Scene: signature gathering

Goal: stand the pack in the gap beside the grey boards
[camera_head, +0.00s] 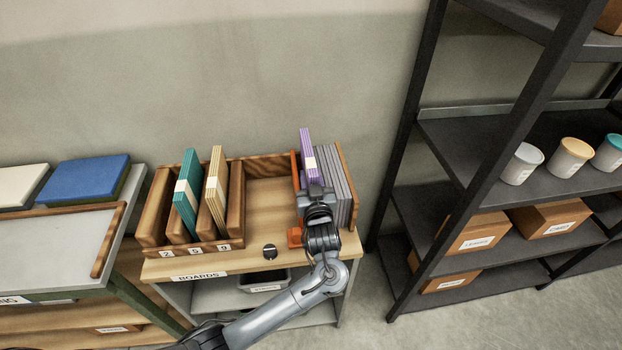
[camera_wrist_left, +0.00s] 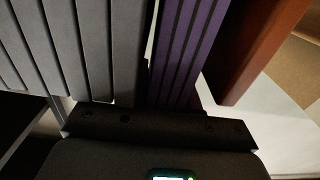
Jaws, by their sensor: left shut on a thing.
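The purple pack (camera_head: 306,144) with a pale band is upright in my left gripper (camera_head: 316,192), between the grey boards and a red-brown divider (camera_head: 295,168). Its top stands higher than the grey boards (camera_head: 340,178), which stand to its right. In the left wrist view, the purple pack (camera_wrist_left: 186,50) is between the grey boards (camera_wrist_left: 75,45) on the left and the red-brown divider (camera_wrist_left: 258,50) on the right. A narrow gap shows on each side of the pack. My gripper hides the pack's lower end in the head view, so I cannot tell whether it touches the shelf.
A dark shelving unit (camera_head: 470,160) stands close on the right.

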